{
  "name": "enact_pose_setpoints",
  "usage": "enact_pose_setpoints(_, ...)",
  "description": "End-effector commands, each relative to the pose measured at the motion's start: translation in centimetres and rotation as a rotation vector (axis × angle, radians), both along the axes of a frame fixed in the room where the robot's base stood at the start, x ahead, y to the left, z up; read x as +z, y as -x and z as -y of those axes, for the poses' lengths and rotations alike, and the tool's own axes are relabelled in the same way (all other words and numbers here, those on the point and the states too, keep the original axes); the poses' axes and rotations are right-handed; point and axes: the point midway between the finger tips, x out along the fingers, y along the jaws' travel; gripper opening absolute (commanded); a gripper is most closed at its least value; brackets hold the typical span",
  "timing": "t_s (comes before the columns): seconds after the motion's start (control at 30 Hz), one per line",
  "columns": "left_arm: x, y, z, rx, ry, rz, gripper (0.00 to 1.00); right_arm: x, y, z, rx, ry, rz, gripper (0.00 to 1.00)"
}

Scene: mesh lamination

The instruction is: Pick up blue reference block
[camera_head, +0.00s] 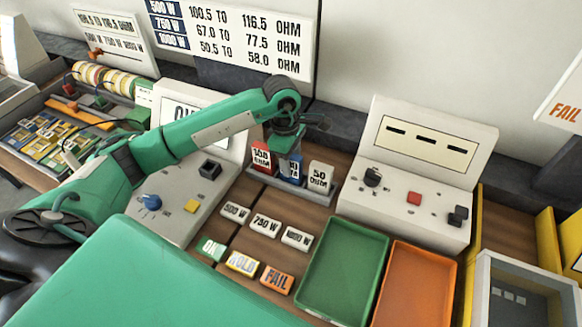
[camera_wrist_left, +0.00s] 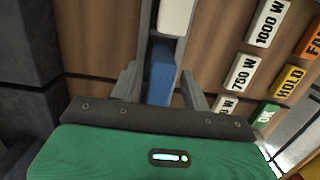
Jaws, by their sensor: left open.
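The blue reference block (camera_head: 291,170) stands in a grey holder (camera_head: 318,196) between a red 100 OHM block (camera_head: 261,156) and a white 50 OHM block (camera_head: 320,177). My left gripper (camera_head: 291,140) is just above the blue block and hides its top in the head view. In the left wrist view the blue block (camera_wrist_left: 158,72) lies between the two open fingers of my left gripper (camera_wrist_left: 160,80), with a gap on each side. The white block (camera_wrist_left: 175,16) is beyond it. My right gripper is not in view.
Wattage tiles (camera_head: 265,225) and OK, HOLD and FAIL tiles (camera_head: 243,264) lie in front of the holder. A green tray (camera_head: 341,275) and an orange tray (camera_head: 413,287) are at front right. A meter panel (camera_head: 412,165) stands right of the holder.

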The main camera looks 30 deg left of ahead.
Motion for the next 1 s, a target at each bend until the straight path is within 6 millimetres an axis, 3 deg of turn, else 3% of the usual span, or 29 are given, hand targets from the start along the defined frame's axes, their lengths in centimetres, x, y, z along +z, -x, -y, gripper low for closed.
enact_pose_setpoints(0.33, -0.94, -0.01, 0.11, 0.0, 0.0, 0.0, 0.47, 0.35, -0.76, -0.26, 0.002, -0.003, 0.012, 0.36)
enact_pose_setpoints(0.5, -0.92, -0.01, 0.11, 0.0, 0.0, 0.0, 0.14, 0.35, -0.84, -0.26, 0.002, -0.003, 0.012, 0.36)
enact_pose_setpoints(0.6, -0.91, -0.01, 0.11, 0.0, 0.0, 0.0, 0.0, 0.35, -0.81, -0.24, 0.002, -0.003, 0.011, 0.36)
enact_pose_setpoints(1.0, -0.18, -0.09, 0.11, -0.001, 0.0, 0.003, 0.0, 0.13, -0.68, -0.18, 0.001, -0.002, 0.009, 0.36)
